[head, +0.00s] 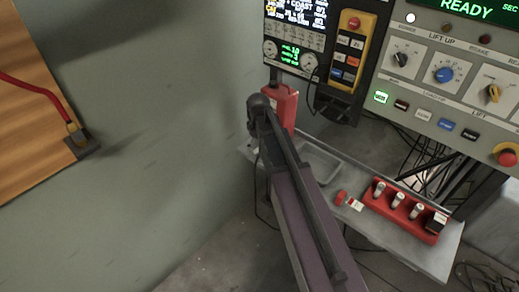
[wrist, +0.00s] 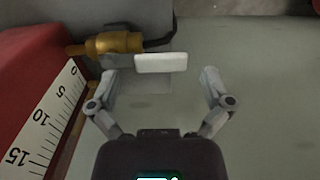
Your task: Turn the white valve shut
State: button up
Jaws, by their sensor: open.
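The white valve handle (wrist: 160,62) is a small pale bar lying level in the wrist view, near the top centre. A brass fitting (wrist: 115,43) lies just left of it, with a dark hose or stem running behind the handle. My gripper (wrist: 160,77) is open, with one finger on each side of the handle and a gap on both sides. The handle sits slightly beyond the fingertips in the picture; I cannot tell the depth between them. In the head view I cannot make out the valve or the gripper's fingers.
A red body with a white scale (wrist: 50,118) stands close to my left finger. In the head view, a red box (head: 282,105) stands beyond my arm. A grey shelf (head: 395,250) carries a red rack (head: 405,213). A control panel (head: 450,75) fills the upper right.

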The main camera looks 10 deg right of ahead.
jog(key=shift+f, duration=0.2)
jog(key=c, duration=1.3)
jog(key=shift+d, duration=0.15)
